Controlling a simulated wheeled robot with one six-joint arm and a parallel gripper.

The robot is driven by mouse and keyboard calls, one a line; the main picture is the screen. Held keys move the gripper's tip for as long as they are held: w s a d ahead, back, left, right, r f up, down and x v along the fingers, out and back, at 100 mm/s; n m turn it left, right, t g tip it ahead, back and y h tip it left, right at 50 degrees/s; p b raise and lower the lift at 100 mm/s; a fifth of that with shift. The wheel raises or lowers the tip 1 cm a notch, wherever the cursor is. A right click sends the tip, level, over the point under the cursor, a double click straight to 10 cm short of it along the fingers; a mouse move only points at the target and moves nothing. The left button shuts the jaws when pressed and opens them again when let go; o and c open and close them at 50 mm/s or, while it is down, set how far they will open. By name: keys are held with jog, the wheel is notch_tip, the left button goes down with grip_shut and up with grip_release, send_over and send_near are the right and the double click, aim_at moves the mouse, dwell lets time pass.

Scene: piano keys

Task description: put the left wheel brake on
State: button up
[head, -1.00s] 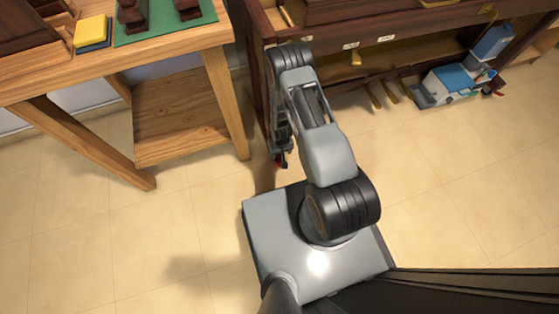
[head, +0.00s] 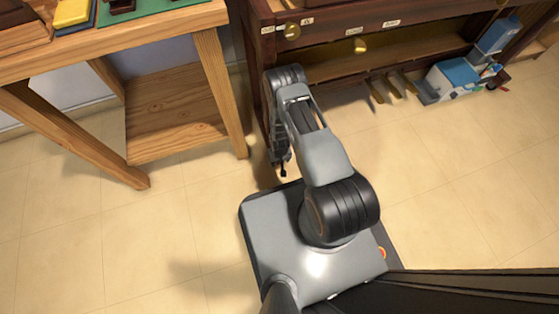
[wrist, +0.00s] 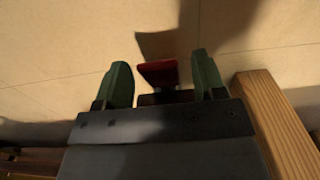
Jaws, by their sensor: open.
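A red tab (wrist: 158,72), which looks like the left wheel brake's lever, shows in the wrist view between my fingertips. A dark mount sits under its near end. My gripper (wrist: 162,84) has its two green fingers apart, one on each side of the tab; I cannot tell whether either touches it. In the head view, my gripper (head: 281,160) hangs low beside the piano's left end, partly hidden by my arm. The wheel and the red tab cannot be made out there. The dark wooden piano (head: 258,75) stands behind my arm.
A wooden table (head: 120,45) with a lower shelf (head: 170,115) stands close on the left. Brass pedals (head: 393,88) and a grey caddy with a blue top (head: 455,80) are to the right under the piano. The tiled floor (head: 90,230) in front is clear.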

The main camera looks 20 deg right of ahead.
jog(key=shift+c, duration=0.2)
jog(key=c, duration=0.9)
jog(key=shift+s+f+t, duration=0.1)
jog(key=shift+t, duration=0.2)
jog(key=shift+s+f+t+b, duration=0.25)
jog(key=shift+f+t, duration=0.15)
jog(key=shift+t, duration=0.45)
jog(key=shift+s+f+t+b, duration=0.1)
jog(key=shift+f+t+b, duration=0.2)
jog(key=shift+t, duration=0.55)
jog(key=shift+f+t+b, duration=0.2)
jog(key=shift+f+t, duration=0.1)
jog(key=shift+t, duration=0.4)
jog(key=shift+f+t+b, duration=0.2)
jog(key=shift+f+t, duration=0.1)
jog(key=shift+t, duration=0.4)
